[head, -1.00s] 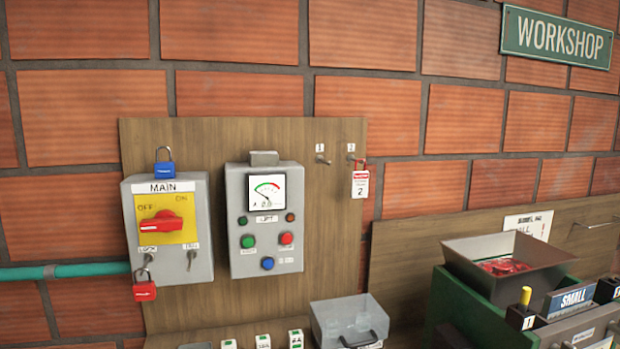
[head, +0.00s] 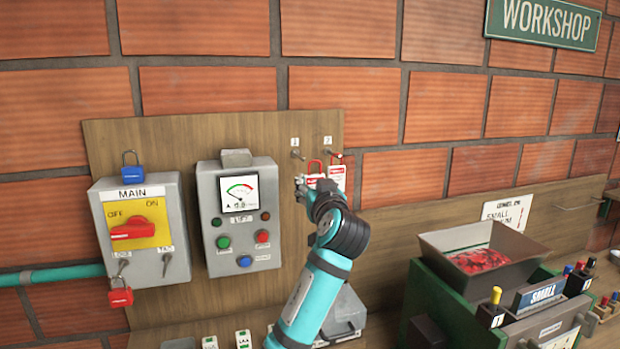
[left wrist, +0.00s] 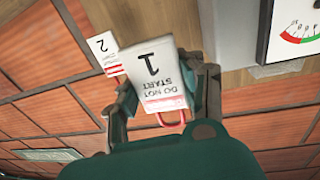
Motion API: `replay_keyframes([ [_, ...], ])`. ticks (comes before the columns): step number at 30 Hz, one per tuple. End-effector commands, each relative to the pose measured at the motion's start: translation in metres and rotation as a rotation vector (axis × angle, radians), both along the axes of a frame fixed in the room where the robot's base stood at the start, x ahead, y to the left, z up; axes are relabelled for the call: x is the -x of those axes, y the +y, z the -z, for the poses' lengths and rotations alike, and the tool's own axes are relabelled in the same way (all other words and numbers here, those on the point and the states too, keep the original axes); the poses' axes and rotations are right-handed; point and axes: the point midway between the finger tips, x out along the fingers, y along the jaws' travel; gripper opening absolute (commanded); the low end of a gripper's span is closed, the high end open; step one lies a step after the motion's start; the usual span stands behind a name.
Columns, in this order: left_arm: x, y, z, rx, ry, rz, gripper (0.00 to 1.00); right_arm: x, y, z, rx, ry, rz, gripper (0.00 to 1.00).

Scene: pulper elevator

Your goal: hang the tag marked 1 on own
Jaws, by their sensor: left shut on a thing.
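My left gripper (head: 310,192) is shut on the tag marked 1 (left wrist: 157,82), a white and red "DO NOT START" tag with a red loop. In the head view this tag (head: 315,180) shows partly behind the gripper, in front of the board just below the pegs. The peg labelled 1 (head: 298,155) is bare, just above and left of the tag's loop. The tag marked 2 (head: 338,176) hangs on the peg labelled 2 (head: 333,155), close to the right; it also shows in the left wrist view (left wrist: 108,52). My right gripper is out of view.
The lift control box (head: 240,215) and the MAIN switch box (head: 140,230) with red and blue padlocks stand left of the gripper. A bin of red pieces (head: 480,255) is at right. Bare brick wall lies right of the pegs.

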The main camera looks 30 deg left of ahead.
Motion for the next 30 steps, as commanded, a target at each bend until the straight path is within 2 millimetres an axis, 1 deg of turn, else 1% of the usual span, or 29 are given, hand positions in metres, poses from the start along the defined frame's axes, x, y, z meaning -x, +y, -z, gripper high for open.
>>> replay_keyframes([
  [1,0.000,0.002,-0.004,-0.001,0.001,-0.008,0.13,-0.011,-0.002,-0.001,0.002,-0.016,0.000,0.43],
  [3,0.000,0.004,-0.006,-0.001,0.002,-0.012,0.13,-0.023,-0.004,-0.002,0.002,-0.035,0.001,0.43],
  [7,-0.003,0.007,-0.005,-0.001,0.002,-0.012,0.13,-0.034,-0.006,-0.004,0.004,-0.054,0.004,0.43],
  [11,-0.008,0.013,-0.005,-0.002,0.000,-0.012,0.13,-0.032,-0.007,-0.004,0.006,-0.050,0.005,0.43],
  [21,-0.021,0.028,-0.003,-0.002,0.000,-0.011,0.13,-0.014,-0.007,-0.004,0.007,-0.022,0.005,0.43],
  [30,-0.032,0.042,-0.001,-0.001,0.000,-0.011,0.13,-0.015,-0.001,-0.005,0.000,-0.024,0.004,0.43],
])
